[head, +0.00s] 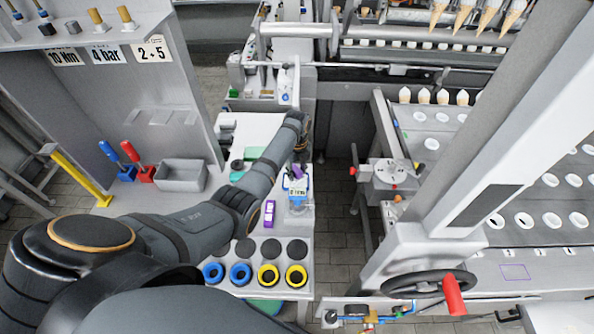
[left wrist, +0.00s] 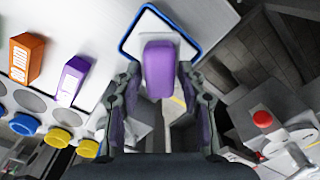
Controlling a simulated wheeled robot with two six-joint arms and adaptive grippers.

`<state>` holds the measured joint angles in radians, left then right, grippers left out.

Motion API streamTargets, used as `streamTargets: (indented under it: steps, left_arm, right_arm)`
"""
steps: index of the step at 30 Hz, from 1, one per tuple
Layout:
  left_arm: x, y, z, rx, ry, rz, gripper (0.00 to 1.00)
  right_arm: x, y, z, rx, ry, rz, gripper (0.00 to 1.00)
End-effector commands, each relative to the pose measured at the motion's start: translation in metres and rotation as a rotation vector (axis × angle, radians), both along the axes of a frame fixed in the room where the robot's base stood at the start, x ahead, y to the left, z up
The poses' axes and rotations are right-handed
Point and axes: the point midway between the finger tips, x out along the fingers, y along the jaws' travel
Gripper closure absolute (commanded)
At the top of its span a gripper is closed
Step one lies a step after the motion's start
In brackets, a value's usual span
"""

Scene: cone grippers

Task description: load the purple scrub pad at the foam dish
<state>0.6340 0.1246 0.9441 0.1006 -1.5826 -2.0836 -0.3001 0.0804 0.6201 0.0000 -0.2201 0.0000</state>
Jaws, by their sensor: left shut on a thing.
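My left gripper (head: 299,168) reaches over the narrow white bench and points down. It is shut on the purple scrub pad (left wrist: 159,68), which sits between the fingertips in the left wrist view; only a bit of purple shows in the head view. Beyond the pad in the wrist view is a white square dish with a blue rim (left wrist: 138,32), which looks like the foam dish. The pad overlaps its near edge in that view; I cannot tell whether they touch. My right gripper is not in view.
A purple box (head: 270,213) stands on the bench left of the gripper; an orange box (left wrist: 26,60) stands beside it in the wrist view. Blue rings (head: 240,273) and yellow rings (head: 268,275) line the front. A grey bin (head: 181,176) stands left. A floor gap lies right.

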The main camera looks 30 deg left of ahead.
Motion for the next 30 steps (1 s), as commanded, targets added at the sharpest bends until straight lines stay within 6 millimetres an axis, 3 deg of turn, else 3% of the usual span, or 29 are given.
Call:
streamTargets:
  steps: [1,12,30]
  left_arm:
    - [0.000,0.000,0.010,0.000,0.000,0.000,0.84]
    - [0.000,0.000,0.041,0.000,-0.001,0.000,0.84]
    - [0.001,0.000,0.043,0.000,-0.002,0.000,0.84]
  right_arm:
    - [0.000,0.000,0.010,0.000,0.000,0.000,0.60]
    - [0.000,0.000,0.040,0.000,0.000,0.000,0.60]
    - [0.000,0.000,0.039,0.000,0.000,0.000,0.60]
